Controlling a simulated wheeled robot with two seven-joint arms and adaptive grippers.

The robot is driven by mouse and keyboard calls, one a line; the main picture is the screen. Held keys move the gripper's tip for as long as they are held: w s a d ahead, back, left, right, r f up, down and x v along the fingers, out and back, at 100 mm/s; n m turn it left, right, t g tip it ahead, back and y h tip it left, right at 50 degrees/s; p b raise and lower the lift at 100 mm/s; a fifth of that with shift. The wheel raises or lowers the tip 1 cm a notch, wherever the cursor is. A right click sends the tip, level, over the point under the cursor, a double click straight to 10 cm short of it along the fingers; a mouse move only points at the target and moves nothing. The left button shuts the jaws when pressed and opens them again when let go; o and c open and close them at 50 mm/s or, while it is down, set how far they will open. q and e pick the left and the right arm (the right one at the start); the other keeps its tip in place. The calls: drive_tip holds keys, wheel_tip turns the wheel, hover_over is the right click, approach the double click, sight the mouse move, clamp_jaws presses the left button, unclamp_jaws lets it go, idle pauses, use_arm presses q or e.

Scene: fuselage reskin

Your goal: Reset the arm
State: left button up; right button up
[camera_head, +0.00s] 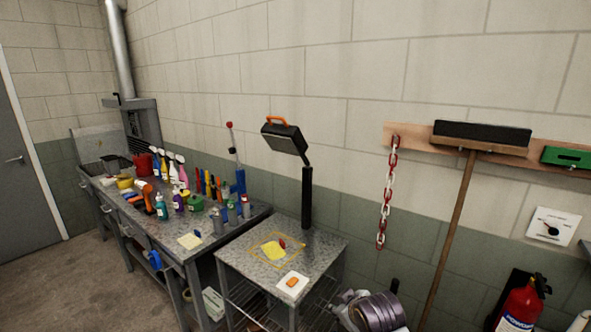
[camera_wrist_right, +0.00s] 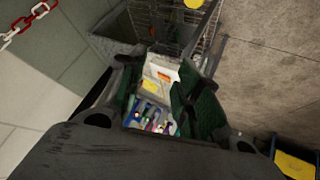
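My right arm (camera_head: 372,312) shows at the bottom edge of the head view, right of the small metal table, as rounded silver and purple-grey links. Its fingers cannot be made out there. In the right wrist view my right gripper (camera_wrist_right: 158,88) has its two dark green fingers spread apart. I see nothing held between them. Through the gap a light surface with an orange item and several small bottles shows farther off. My left gripper is in neither view.
A small metal table (camera_head: 232,262) and a long workbench (camera_head: 160,232) with many bottles and tools stand along the wall. A red and white chain (camera_head: 386,195), a broom (camera_head: 450,225) and a fire extinguisher (camera_head: 521,305) are at the right. The floor (camera_head: 70,285) at left is clear.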

drive_tip(key=s+d+f+m+g+h, duration=0.1)
drive_tip(key=s+d+f+m+g, duration=0.15)
drive_tip(key=s+d+f, duration=0.65)
drive_tip(key=s+f+m+g, duration=0.2)
drive_tip(key=s+m, duration=0.1)
drive_tip(key=s, duration=1.1)
wheel_tip(320, 180, down, 35)
drive_tip(key=s+g+b, duration=0.2)
drive_tip(key=s+d+f+b, duration=0.1)
drive_tip(key=s+d+f, duration=0.1)
drive_tip(key=s+f, duration=0.9)
drive_tip(key=s+d+f+b, duration=0.1)
drive_tip(key=s+d+f, duration=0.1)
drive_tip(key=s+f, duration=0.9)
drive_tip(key=shift+s+d+g, duration=0.2)
drive_tip(key=shift+s+g, duration=0.15)
drive_tip(key=shift+s, duration=0.1)
